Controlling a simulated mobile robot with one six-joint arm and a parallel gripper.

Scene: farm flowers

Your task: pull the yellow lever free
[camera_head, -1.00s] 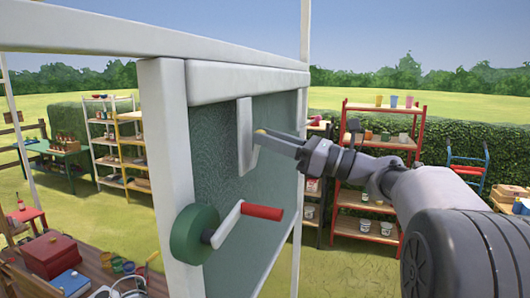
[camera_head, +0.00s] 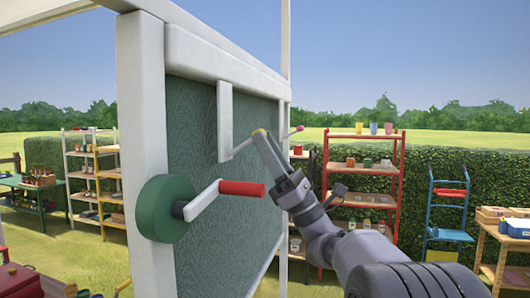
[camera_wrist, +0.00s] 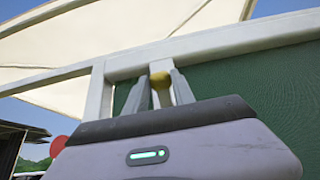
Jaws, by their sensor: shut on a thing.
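The yellow lever's round knob (camera_head: 260,132) is at the end of a thin pale rod that runs out from a white upright plate (camera_head: 224,122) on the green panel. My gripper (camera_head: 264,138) is shut on the knob, its fingers reaching up from the lower right. The fingers hide part of the knob and rod.
A green wheel (camera_head: 166,208) with a red-handled crank (camera_head: 242,188) juts out below left of the lever. A pink knob (camera_head: 298,128) shows beyond my gripper. White posts (camera_head: 148,150) frame the panel. A red shelf (camera_head: 364,180) stands behind.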

